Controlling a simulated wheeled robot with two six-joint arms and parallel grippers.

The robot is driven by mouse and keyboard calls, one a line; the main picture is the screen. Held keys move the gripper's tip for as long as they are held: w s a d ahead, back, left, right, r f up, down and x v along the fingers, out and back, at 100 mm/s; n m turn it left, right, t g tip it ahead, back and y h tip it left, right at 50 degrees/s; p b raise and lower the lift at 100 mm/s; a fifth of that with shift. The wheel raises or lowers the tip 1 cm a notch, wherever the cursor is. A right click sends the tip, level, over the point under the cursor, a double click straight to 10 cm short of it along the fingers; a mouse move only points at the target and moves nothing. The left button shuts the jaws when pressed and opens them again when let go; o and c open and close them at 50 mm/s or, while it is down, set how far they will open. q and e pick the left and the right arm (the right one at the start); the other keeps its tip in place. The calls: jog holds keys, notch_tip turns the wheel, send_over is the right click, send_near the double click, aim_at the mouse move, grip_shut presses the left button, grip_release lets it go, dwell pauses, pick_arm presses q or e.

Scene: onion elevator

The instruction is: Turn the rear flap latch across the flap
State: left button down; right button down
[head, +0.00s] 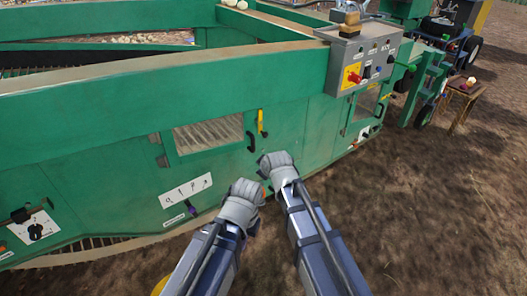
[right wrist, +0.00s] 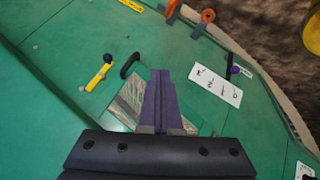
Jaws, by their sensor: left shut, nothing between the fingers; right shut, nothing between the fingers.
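A flap with a mesh window (head: 208,134) is set in the green machine's side wall. A black handle (head: 251,142) is at its right edge. A yellow latch (head: 261,122) stands roughly upright just right of the handle. The right wrist view also shows the latch (right wrist: 98,77), handle (right wrist: 130,65) and window (right wrist: 128,101). My right gripper (head: 266,162) is shut and empty, below the latch and apart from it; its closed fingers (right wrist: 160,80) show over the window in the wrist view. My left gripper (head: 258,191) looks shut and empty, lower and to the left.
A grey control box (head: 361,57) with a red knob on a yellow plate juts out at the upper right. A second window (head: 367,104) lies below it. A labelled white plate (head: 186,190) is low on the wall. Bare soil (head: 440,220) is open to the right.

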jog(key=w+f+n+t+b, duration=0.1)
jog(key=w+n+t+b, duration=0.1)
jog(key=w+b, duration=0.4)
jog(key=w+f+n+t+y+b, duration=0.1)
jog(key=w+f+n+t+b, duration=0.1)
jog(key=w+t+b, duration=0.2)
jog(key=shift+w+f+n+t+b, duration=0.2)
jog(key=shift+w+n+t+b, duration=0.2)
jog(key=shift+w+b, duration=1.3)
jog(key=shift+w+p, duration=0.35)
jog(key=d+f+b+x, duration=0.1)
jog(key=b+x, duration=0.3)
jog(key=x, duration=0.8)
jog(key=shift+w+d, duration=0.45)
jog(key=shift+d, duration=0.05)
jog(key=shift+f, duration=0.2)
jog(key=shift+w+d+f+t+b, duration=0.1)
jog(key=shift+t+b, duration=0.2)
jog(key=shift+b, duration=0.2)
